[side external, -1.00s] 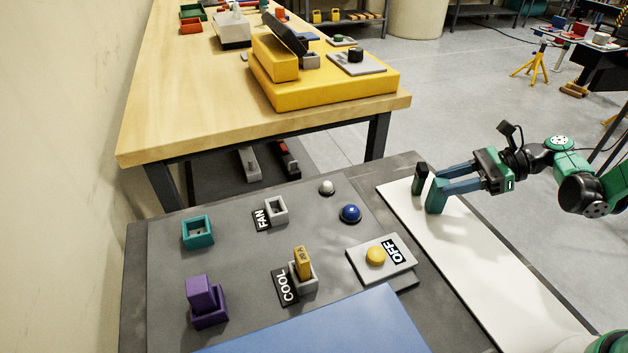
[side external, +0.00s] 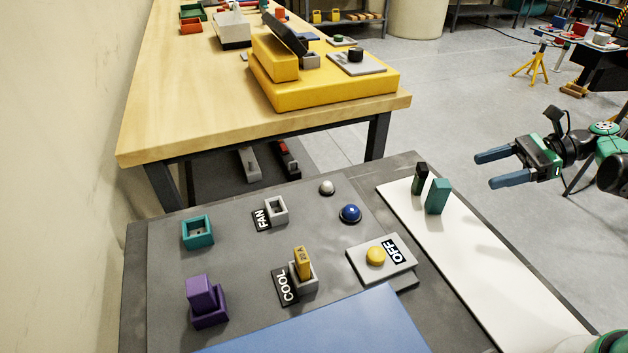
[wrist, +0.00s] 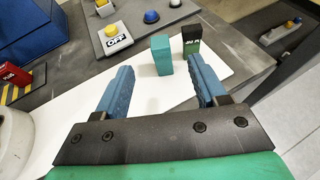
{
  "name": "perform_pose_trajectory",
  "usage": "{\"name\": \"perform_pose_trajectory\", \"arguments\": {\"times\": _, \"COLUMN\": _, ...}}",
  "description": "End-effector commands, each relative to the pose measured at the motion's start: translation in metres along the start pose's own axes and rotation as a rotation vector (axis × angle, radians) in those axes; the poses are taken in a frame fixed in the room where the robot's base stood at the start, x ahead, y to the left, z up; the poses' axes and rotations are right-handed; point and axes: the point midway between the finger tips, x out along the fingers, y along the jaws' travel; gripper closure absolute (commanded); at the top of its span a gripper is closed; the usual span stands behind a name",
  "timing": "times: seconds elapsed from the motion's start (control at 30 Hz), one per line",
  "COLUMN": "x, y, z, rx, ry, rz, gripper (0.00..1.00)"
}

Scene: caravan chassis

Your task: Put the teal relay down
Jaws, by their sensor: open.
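The teal relay (side external: 437,196) stands upright on the white strip (side external: 470,250), near its far end. It also shows in the wrist view (wrist: 162,55), ahead of my fingertips and between their lines. My gripper (side external: 484,170) is open and empty, to the right of the relay and clear of it. In the wrist view its two blue fingers (wrist: 161,75) are spread wide apart.
A dark block (side external: 420,178) stands close beside the relay. A grey panel carries an empty teal socket (side external: 198,232), a purple block in its socket (side external: 204,300), a yellow fuse (side external: 302,262) and a yellow OFF button (side external: 376,256). The near part of the white strip is clear.

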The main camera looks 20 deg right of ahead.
Motion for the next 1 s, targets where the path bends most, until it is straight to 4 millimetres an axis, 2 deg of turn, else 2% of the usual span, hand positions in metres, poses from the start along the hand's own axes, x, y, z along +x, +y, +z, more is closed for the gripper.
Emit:
{"name": "perform_pose_trajectory", "arguments": {"times": 0.1, "x": 0.000, "y": 0.000, "z": 0.007, "rx": -0.045, "ry": 0.040, "rz": 0.002, "gripper": 0.35}}
{"name": "perform_pose_trajectory", "arguments": {"times": 0.27, "x": 0.019, "y": 0.003, "z": 0.029, "rx": -0.260, "ry": 0.217, "rz": 0.017, "gripper": 0.35}}
{"name": "perform_pose_trajectory", "arguments": {"times": 0.4, "x": 0.036, "y": 0.015, "z": 0.048, "rx": -0.566, "ry": 0.431, "rz": 0.069, "gripper": 0.35}}
{"name": "perform_pose_trajectory", "arguments": {"times": 0.53, "x": 0.043, "y": 0.031, "z": 0.059, "rx": -0.892, "ry": 0.622, "rz": 0.152, "gripper": 0.35}}
{"name": "perform_pose_trajectory", "arguments": {"times": 0.8, "x": 0.043, "y": 0.063, "z": 0.074, "rx": -1.628, "ry": 0.958, "rz": 0.406, "gripper": 0.35}}
{"name": "perform_pose_trajectory", "arguments": {"times": 0.9, "x": 0.041, "y": 0.069, "z": 0.078, "rx": -1.844, "ry": 1.041, "rz": 0.492, "gripper": 0.35}}
{"name": "perform_pose_trajectory", "arguments": {"times": 1.0, "x": 0.040, "y": 0.072, "z": 0.080, "rx": -1.989, "ry": 1.094, "rz": 0.552, "gripper": 0.35}}
